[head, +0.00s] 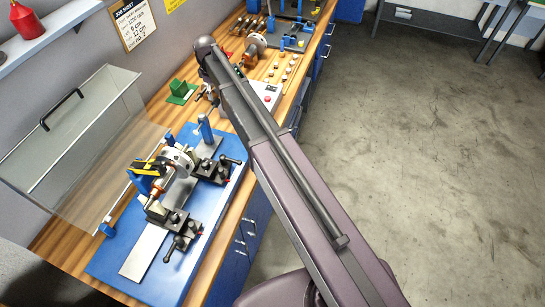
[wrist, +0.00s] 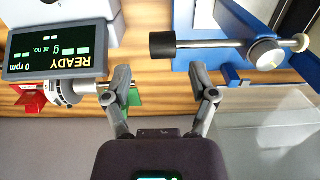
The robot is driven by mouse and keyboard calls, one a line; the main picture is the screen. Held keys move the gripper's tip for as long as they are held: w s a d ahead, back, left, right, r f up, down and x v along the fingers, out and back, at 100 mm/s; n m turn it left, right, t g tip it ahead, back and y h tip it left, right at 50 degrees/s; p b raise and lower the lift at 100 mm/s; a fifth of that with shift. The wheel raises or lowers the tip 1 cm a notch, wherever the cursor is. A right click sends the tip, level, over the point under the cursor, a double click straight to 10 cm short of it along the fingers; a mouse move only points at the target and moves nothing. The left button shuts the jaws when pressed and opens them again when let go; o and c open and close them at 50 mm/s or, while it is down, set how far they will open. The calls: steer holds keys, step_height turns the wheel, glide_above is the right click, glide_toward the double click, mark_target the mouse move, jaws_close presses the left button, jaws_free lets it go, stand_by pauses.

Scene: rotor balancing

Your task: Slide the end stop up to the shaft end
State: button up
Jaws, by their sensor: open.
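The blue balancing machine (head: 118,262) lies on the wooden bench. Its rotor (head: 178,158) has a grey disc and a copper-coloured part, and its shaft lies across two black supports. A blue post (head: 205,129) stands past the far end of the rotor. In the wrist view, a metal rod with a black tip (wrist: 163,45) and a round knob (wrist: 266,54) runs through a blue bracket; it looks like the end stop. My gripper (wrist: 161,71) is open and empty, its fingertips apart from the rod. The shaft end is not clear in the wrist view.
A display (wrist: 60,50) reads READY and 0 rpm. A clear guard (head: 75,135) stands open at the left. More rotor parts (head: 255,45) stand farther along the bench. The floor at right is clear.

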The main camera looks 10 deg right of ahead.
steer(key=shift+r+p, duration=4.4)
steer(key=shift+r, duration=0.3)
steer(key=s+d+f+m+b, duration=0.5)
steer(key=s+d+f+b, duration=0.3)
steer(key=s+f+b, duration=0.4)
steer(key=s+d+f+m+b, duration=0.4)
steer(key=s+d+f+b, duration=0.3)
steer(key=s+f+b, duration=0.5)
steer(key=shift+s+d+f+m+b, duration=0.4)
steer(key=shift+s+f, duration=0.05)
steer(key=shift+s, duration=0.4)
steer(key=shift+r, duration=0.1)
steer(key=w+a+r+n+p, duration=0.5)
steer(key=w+a+r+p, duration=0.3)
steer(key=w+r+p, duration=0.4)
steer(key=w+a+r+n+p, duration=0.5)
steer(key=w+a+r+p, duration=0.3)
steer(key=w+r+p, duration=0.4)
steer(key=shift+w+r+p, duration=0.25)
steer(key=shift+w+p, duration=0.05)
steer(key=shift+w, duration=0.4)
steer(key=shift+f, duration=0.1)
